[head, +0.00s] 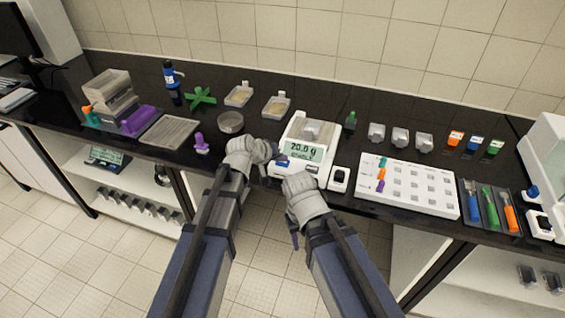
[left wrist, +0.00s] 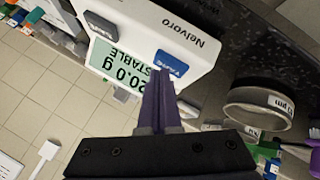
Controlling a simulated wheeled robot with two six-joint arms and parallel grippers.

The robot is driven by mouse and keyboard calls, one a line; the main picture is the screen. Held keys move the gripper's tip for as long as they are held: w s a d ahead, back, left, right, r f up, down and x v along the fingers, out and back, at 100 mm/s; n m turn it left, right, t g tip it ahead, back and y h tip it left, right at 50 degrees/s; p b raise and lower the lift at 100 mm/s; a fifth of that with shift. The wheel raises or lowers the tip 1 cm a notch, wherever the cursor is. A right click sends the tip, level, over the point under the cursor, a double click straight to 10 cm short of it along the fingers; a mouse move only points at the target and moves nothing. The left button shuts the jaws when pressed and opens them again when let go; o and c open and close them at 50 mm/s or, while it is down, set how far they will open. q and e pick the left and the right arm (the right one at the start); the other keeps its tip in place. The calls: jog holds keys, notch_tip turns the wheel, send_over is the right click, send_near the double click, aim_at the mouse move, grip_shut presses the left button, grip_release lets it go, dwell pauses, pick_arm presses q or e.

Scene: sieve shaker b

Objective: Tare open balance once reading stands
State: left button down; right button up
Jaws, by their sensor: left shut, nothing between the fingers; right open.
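The white balance (head: 308,146) stands at the front edge of the black bench, with a pale grey object (head: 312,129) on top. Its green display (head: 304,151) reads 20.0 g with STABLE below; the display also shows in the left wrist view (left wrist: 119,66). A blue button (left wrist: 172,64) is on the panel beside the display. My left gripper (head: 279,158) is shut and empty at the balance's front left; in the left wrist view its purple fingertips (left wrist: 159,74) are at the blue button's edge. I cannot tell whether they touch. My right gripper (head: 294,238) is open, in front of the bench, below the balance.
A round sieve (head: 230,122) and a purple-handled item (head: 201,145) stand left of the balance. A small black-and-white device (head: 339,178) and a white tray (head: 408,186) lie to the right. Two small dishes (head: 276,105) (head: 238,96) sit behind.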

aim_at(281, 164)
pick_arm(q)
jog(key=shift+f, duration=0.2)
jog(key=shift+r, duration=0.15)
dwell(0.4)
jog(key=shift+r+p, duration=0.7)
notch_tip(281, 164, up, 5)
jog(key=p, duration=0.5)
jog(key=shift+r, duration=0.1)
dwell(0.5)
